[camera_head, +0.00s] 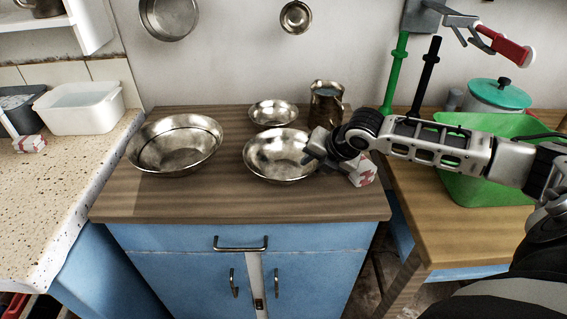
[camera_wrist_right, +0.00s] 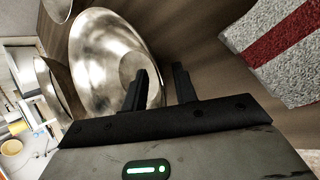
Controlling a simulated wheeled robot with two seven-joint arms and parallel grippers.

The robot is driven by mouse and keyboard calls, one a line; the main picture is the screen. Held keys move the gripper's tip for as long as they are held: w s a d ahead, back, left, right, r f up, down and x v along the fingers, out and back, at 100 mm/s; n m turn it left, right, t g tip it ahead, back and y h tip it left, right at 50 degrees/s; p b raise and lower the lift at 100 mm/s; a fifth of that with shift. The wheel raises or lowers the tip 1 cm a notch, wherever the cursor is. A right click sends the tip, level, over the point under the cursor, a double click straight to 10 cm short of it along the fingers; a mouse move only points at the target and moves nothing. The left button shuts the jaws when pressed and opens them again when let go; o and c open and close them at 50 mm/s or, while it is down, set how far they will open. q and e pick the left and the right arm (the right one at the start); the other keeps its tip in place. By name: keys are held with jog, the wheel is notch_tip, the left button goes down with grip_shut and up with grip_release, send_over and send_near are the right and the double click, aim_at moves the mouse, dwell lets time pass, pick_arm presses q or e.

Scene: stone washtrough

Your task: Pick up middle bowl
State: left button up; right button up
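The middle bowl (camera_head: 270,155), a shiny worn metal bowl, sits upright on the wooden top of the blue cabinet, between a wide bowl (camera_head: 165,150) and a mug. My right gripper (camera_head: 311,156) is at its right rim. In the right wrist view, the middle bowl (camera_wrist_right: 100,55) fills the upper left. There, my right gripper (camera_wrist_right: 160,78) is open, with one finger over the bowl and the other outside its rim; the rim passes between them. Whether a finger touches it cannot be told. My left gripper is not in view.
A small bowl (camera_head: 273,112) and metal mug (camera_head: 326,102) stand behind. A red-and-white block (camera_head: 363,173) lies beneath my right wrist; it also shows in the wrist view (camera_wrist_right: 280,50). A green basin (camera_head: 470,190) is on the right table. The cabinet top's front strip (camera_head: 230,207) is clear.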

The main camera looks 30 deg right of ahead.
grip_shut()
jog(key=shift+r, duration=0.1)
